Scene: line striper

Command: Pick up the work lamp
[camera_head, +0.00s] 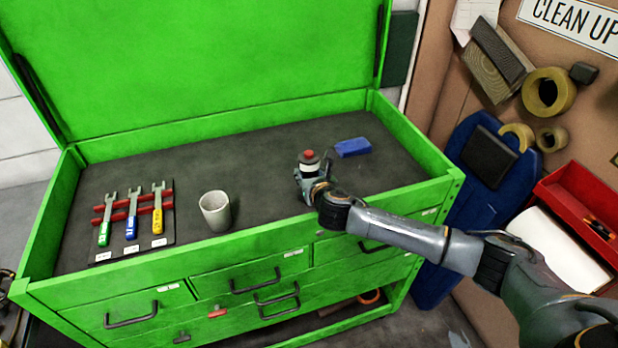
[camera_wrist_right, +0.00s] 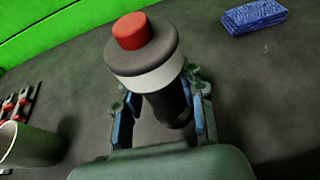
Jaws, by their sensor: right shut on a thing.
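The work lamp (camera_head: 308,158) has a red button on top, a dark cap, a pale band and a dark body. In the head view it is over the dark top of the green tool chest, right of the middle. My right gripper (camera_head: 311,178) is shut on it. In the right wrist view the lamp (camera_wrist_right: 145,65) sits between the two fingers of my right gripper (camera_wrist_right: 163,118), tilted in the picture. I cannot tell whether its base touches the surface. My left gripper is not in view.
A grey cup (camera_head: 215,211) stands left of the lamp. A blue sponge-like block (camera_head: 352,147) lies behind it to the right. Several wrenches lie on a rack (camera_head: 160,238) at the left. The green chest rim (camera_head: 240,243) surrounds the dark surface, and the raised lid (camera_head: 200,60) stands behind.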

